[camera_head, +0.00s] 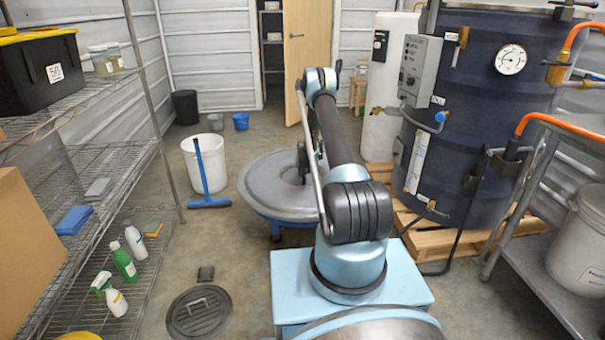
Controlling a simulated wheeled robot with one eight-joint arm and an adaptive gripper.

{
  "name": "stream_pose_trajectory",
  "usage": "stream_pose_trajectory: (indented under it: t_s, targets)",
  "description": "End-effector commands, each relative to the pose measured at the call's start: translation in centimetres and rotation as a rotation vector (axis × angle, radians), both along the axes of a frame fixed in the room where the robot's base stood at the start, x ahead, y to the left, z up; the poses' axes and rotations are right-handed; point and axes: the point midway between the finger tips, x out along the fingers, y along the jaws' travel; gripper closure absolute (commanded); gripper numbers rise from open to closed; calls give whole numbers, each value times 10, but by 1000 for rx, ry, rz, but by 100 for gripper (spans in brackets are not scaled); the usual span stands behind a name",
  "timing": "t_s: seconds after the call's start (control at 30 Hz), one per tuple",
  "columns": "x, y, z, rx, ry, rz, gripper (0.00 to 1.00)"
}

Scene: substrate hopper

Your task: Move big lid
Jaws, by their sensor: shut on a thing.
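The big lid (262,188) is a wide, round grey disc in the middle of the view, just beyond my arm. It is at the height of a low blue stand (277,228) whose rim and legs show beneath it. I cannot tell whether the lid touches the stand. My gripper (308,172) points down over the right part of the lid and is shut on it. My arm hides the fingertips, the grasped spot and the lid's right side.
A large dark blue tank (477,115) stands on a wooden pallet (480,236) at right. Wire shelves (85,155) line the left. A white bucket (206,165), a blue squeegee (206,202) and a floor drain cover (199,313) are left of the lid. Floor between is clear.

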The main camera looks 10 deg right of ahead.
Motion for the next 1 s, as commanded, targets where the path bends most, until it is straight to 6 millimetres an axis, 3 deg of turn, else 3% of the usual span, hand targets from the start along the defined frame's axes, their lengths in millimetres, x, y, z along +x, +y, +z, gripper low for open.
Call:
stream_pose_trajectory:
  t_s: [0.47, 0.5, 0.57, 0.6, 1.0]
  targets:
    - [0, 0, -8, 0, -1, 0, 100]
    - [0, 0, -9, 0, 0, 0, 82]
    - [0, 0, -9, 0, 0, 0, 69]
    - [0, 0, -9, 0, 0, 0, 66]
    - [0, 0, -5, 0, 0, 0, 66]
